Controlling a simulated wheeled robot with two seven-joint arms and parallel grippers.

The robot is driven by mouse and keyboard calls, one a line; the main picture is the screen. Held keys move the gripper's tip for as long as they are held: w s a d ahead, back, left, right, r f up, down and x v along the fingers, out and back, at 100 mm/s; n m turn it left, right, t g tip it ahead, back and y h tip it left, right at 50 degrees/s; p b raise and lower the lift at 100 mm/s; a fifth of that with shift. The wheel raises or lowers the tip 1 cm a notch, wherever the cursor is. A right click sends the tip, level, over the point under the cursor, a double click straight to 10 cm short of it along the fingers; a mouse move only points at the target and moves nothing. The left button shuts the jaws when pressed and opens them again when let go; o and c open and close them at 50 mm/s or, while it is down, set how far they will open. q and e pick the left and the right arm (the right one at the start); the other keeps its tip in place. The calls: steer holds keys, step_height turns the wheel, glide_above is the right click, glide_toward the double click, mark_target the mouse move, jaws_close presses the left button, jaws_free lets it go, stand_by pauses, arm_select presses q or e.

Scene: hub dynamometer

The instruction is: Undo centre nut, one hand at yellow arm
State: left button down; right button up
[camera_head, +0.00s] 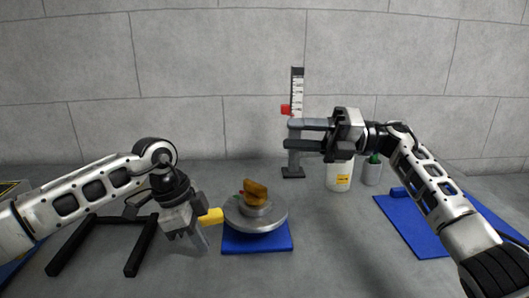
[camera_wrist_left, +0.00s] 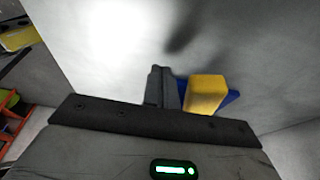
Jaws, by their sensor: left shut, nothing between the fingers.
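The hub is a round grey metal disc (camera_head: 270,222) on a blue base (camera_head: 257,243). An orange-yellow piece, which looks like the centre nut (camera_head: 256,190), sits on top at its middle. The yellow arm (camera_head: 211,216) sticks out from the disc's left side. My left gripper (camera_head: 203,243) points down just left of the yellow arm, shut and empty. In the left wrist view its closed fingers (camera_wrist_left: 163,88) are beside the yellow arm (camera_wrist_left: 206,92), which lies to their right; contact cannot be told. My right gripper (camera_head: 292,135) is open and empty, raised behind and right of the hub, fingers pointing left.
An upright scale (camera_head: 297,92) with a red marker (camera_head: 286,109) stands behind my right gripper. A white container (camera_head: 339,178) and a second pot (camera_head: 372,174) stand at back right. A blue mat (camera_head: 415,232) lies right, a black frame (camera_head: 100,232) left. The front centre is clear.

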mark_target(254, 183)
steer(key=a+f+n+h, duration=0.1)
steer(key=a+h, duration=0.1)
steer(key=h, duration=0.3)
steer(key=a+f+n+t+h, duration=0.1)
steer(key=a+h, duration=0.2)
steer(key=h, duration=0.3)
steer(key=a+f+n+h, duration=0.1)
steer(key=a+n+h, duration=0.1)
steer(key=h, duration=0.3)
steer(key=shift+w+a+f, duration=0.35)
steer(key=shift+w+f, duration=0.05)
steer(key=shift+d+f+t+h, duration=0.1)
steer(key=shift+t+h, duration=0.2)
steer(key=shift+h, duration=0.1)
steer(key=shift+x, duration=3.35)
